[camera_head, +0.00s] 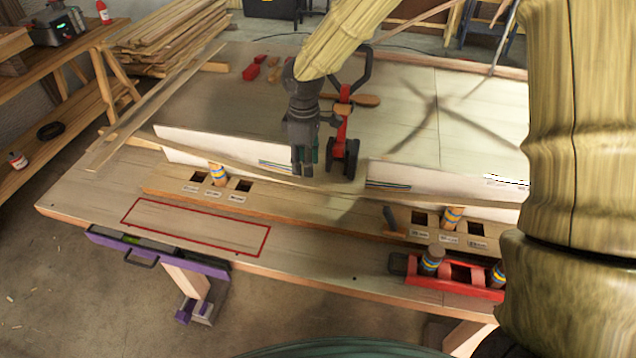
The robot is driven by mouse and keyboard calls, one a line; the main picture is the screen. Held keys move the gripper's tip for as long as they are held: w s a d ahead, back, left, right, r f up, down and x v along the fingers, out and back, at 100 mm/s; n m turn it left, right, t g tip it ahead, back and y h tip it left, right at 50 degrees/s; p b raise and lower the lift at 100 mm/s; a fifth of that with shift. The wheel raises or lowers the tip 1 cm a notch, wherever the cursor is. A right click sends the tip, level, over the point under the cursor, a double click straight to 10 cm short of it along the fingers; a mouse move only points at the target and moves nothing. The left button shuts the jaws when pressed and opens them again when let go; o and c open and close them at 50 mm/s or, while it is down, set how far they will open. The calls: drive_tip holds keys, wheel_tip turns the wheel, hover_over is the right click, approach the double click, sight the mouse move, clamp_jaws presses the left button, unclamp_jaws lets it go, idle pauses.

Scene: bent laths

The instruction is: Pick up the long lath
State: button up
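A long thin wooden lath (215,158), slightly bent, runs across the workbench in front of pale upright boards. Part of it is hidden behind my gripper. Another long lath (150,105) lies slantwise over the bench's left edge; I cannot tell which is the longer. My dark gripper (303,172) points down at the middle of the bench, with its fingertips close together at the bent lath. I cannot tell whether they touch or hold it.
A red and black tool (345,140) stands just right of my gripper. Slotted wooden blocks (185,185) and a red holder (465,285) with striped pegs lie along the bench front. A red outlined rectangle (195,226) is empty. Stacked planks (165,40) lie back left.

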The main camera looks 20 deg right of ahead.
sight(305, 182)
drive_tip(key=shift+s+f, duration=0.15)
drive_tip(key=shift+w+a+f+p, duration=0.1)
drive_tip(key=shift+w+f+p, duration=0.1)
drive_tip(key=shift+f+p, duration=1.15)
drive_tip(key=shift+f, duration=1.2)
clamp_jaws()
